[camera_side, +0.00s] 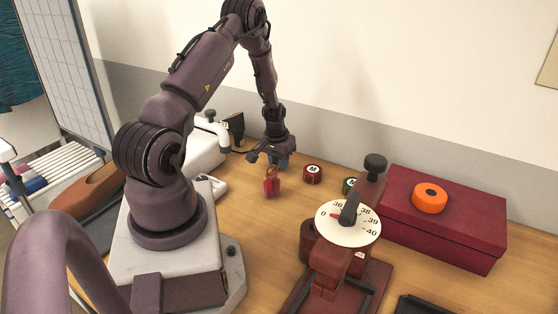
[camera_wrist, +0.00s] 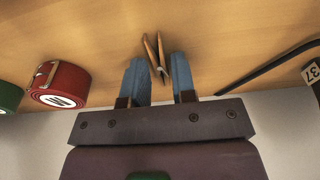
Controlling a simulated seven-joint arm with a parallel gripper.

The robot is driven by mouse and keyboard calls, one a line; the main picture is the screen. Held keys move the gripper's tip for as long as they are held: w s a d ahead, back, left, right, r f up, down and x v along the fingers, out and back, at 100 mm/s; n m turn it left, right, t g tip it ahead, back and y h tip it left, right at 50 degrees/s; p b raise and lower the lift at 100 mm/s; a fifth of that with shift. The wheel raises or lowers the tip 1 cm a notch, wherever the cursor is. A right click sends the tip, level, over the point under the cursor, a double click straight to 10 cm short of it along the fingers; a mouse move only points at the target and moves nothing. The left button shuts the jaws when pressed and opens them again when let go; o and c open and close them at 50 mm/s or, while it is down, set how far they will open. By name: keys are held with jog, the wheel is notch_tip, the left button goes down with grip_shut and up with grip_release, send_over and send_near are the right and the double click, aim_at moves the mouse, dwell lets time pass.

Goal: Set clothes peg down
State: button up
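A wooden clothes peg (camera_wrist: 154,54) shows in the wrist view between the two blue fingers of my gripper (camera_wrist: 159,70). It is slightly tilted, with its two legs spread towards the top of the picture.
A red tape roll (camera_side: 312,174) and a green one (camera_side: 348,185) lie to the right. A dial device (camera_side: 348,222) and a dark red box (camera_side: 450,222) with an orange roll (camera_side: 429,198) stand further right.

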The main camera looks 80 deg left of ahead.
jog(key=shift+o, duration=0.8)
jog(key=shift+r, duration=0.1)
notch_tip(320, 180, up, 12)
jog(key=s+d, duration=0.1)
jog(key=w+d+r+m+t, duration=0.15)
jog(key=w+d+r, duration=0.25)
jog(key=d+r, duration=0.6)
jog(key=s+d+r+m+t, duration=0.1)
jog(key=s+d+r+m, duration=0.1)
jog(key=d+r, duration=0.45)
jog(key=s+d+r+m+t, duration=0.1)
jog(key=d+r+m, duration=0.25)
jog(key=d, duration=0.65)
jog(key=s+d+r+m+h, duration=0.1)
jog(key=s+d+r+m, duration=0.1)
jog(key=s+d, duration=0.5)
jog(key=shift+s+r+t, duration=0.35)
jog(key=shift+s+t, duration=0.05)
jog(key=shift+t, duration=0.05)
